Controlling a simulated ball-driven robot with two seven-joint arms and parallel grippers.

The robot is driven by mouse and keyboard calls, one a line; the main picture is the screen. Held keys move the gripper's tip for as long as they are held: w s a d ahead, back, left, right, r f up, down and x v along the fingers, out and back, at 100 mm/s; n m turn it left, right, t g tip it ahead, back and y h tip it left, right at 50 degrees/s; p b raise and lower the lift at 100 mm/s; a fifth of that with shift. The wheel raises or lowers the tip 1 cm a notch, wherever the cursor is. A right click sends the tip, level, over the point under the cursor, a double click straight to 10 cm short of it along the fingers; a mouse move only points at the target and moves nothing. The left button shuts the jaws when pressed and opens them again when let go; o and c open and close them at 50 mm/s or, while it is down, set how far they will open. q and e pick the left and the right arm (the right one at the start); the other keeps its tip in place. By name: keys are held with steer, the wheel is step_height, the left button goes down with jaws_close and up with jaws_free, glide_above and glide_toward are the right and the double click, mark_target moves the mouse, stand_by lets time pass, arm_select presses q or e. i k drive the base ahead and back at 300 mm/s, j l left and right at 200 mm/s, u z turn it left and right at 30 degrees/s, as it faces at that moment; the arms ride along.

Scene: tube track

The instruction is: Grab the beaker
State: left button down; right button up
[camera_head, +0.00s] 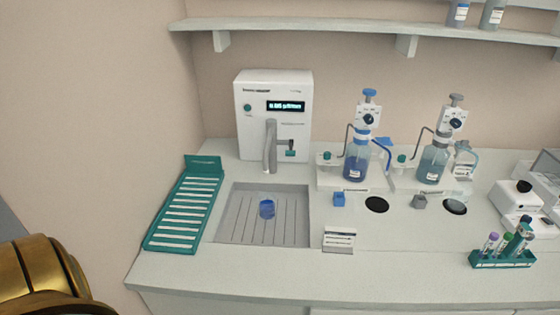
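A small clear beaker with blue in it (267,208) stands upright on the grey grooved drain tray (232,225), which is set into the bench below the white dispenser machine (252,105). The beaker is a little in front of the machine's grey spout, apart from it. Neither gripper shows in the head view. Only a gold, rounded part shows at the lower left corner, probably part of my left arm.
A teal slotted rack (185,212) lies left of the tray. A small labelled holder (339,239) stands to its right. Two bottle dispensers (357,160) (433,162) stand farther right, and a teal tube rack (503,260) is at the right front. A shelf (330,30) overhangs the back. The front strip is mostly clear.

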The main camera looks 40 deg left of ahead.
mark_target(266, 201)
steer(key=u, duration=0.85)
